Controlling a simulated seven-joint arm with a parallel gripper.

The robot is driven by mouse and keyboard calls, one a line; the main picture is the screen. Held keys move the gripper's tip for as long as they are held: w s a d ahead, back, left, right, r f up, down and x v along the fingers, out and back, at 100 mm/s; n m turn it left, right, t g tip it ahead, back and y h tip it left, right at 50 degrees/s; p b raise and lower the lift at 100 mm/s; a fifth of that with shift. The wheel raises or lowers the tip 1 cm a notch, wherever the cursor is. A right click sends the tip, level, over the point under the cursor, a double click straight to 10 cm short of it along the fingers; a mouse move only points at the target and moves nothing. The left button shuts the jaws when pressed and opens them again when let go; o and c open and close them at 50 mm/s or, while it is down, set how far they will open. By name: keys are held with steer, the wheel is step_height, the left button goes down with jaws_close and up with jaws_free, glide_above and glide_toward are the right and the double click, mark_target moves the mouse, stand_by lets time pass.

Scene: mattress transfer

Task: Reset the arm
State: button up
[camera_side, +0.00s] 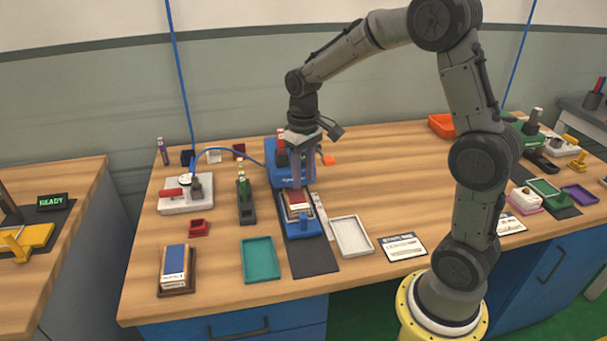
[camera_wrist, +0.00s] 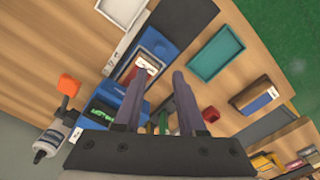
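My gripper (camera_side: 302,182) hangs pointing down over the blue machine (camera_side: 283,176) near the middle of the table. In the wrist view its two grey fingers (camera_wrist: 158,78) stand apart with nothing held between them. A dark red and white block (camera_side: 297,205) lies in the blue machine's front bed, just below and in front of the fingertips. It also shows in the wrist view (camera_wrist: 149,66), beyond the left finger. The side view does not clearly show the gap between fingertips and block.
An empty teal tray (camera_side: 259,260) and an empty white tray (camera_side: 351,237) lie in front. A blue and white block (camera_side: 174,266) sits in a brown tray at front left. A white device with a red handle (camera_side: 184,193) stands at left. An orange tray (camera_side: 442,125) is at the back.

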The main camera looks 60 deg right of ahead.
steer(key=s+a+r+n+t, duration=0.1)
steer(key=s+a+r+t, duration=0.1)
steer(key=s+a+r, duration=0.3)
steer(key=s+a+r+t, duration=0.1)
steer(key=s+r+t, duration=0.15)
steer(key=r, duration=0.45)
steer(key=s+a+f+n+t, duration=0.1)
steer(key=s+a+f, duration=0.1)
steer(key=s, duration=1.1)
steer(key=shift+a, duration=0.25)
